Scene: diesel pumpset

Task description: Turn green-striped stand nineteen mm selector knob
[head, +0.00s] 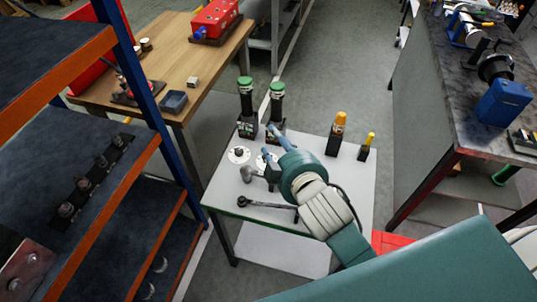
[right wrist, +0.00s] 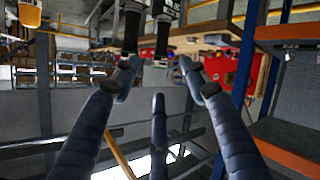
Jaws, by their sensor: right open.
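The stand (head: 225,195) is a small table with a pale top and a green strip along its front edge. A white round dial with a small dark knob (head: 238,153) sits on its left part. A second white dial (head: 262,161) beside it is partly hidden by my right gripper. I cannot read any size marking. My right gripper (head: 263,154) is over the second dial with its fingers spread; contact cannot be told. In the right wrist view the open fingers (right wrist: 160,68) hold nothing, and no knob is clearly visible. My left gripper is not in view.
Two black green-topped posts (head: 246,105) (head: 277,100) stand behind the dials. Two yellow-topped pieces (head: 337,135) (head: 367,146) stand at right. A black lever (head: 262,204) lies in front. An orange-edged shelf (head: 110,215) is left, a wooden table (head: 165,50) behind, a dark bench (head: 430,90) right.

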